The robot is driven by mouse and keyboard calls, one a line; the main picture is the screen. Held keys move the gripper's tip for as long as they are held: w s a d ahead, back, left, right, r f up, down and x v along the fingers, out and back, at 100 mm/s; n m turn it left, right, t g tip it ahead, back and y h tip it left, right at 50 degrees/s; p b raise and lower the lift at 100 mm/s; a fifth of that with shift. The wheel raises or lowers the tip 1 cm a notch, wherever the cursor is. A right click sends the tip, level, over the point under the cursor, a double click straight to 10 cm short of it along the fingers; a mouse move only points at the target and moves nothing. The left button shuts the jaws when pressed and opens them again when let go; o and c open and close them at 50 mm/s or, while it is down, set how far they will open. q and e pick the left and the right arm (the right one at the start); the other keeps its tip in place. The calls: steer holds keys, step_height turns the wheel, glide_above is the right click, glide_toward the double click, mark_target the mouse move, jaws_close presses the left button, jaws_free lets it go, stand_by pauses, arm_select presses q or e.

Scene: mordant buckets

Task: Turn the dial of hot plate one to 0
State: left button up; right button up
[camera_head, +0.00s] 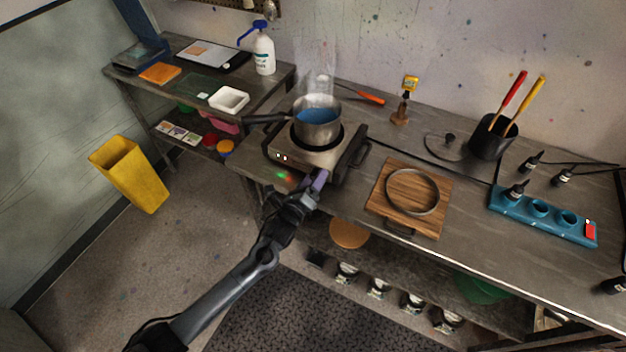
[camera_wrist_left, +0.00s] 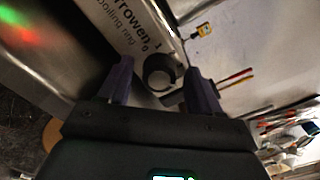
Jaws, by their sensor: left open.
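Hot plate one (camera_head: 300,155) is a silver boiling ring near the front edge of the bench, with small lights on its front. A steel pot (camera_head: 318,131) of blue liquid stands on it, with steam above. My left gripper (camera_head: 319,178) is at the front right corner of the hot plate. In the left wrist view, the dark round dial (camera_wrist_left: 160,72) shows between the tips of my open left gripper (camera_wrist_left: 160,74). I cannot tell whether the fingers touch it. The dial's setting is not readable. My right gripper is not in view.
A wooden board with a metal ring (camera_head: 413,190) lies right of the hot plate. Farther right are a black pot of tools (camera_head: 493,138) and a blue rack (camera_head: 540,213). A yellow bin (camera_head: 130,175) stands on the floor at left.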

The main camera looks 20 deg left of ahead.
arm_select(q)
steer(key=c, duration=1)
steer(key=shift+c, duration=0.2)
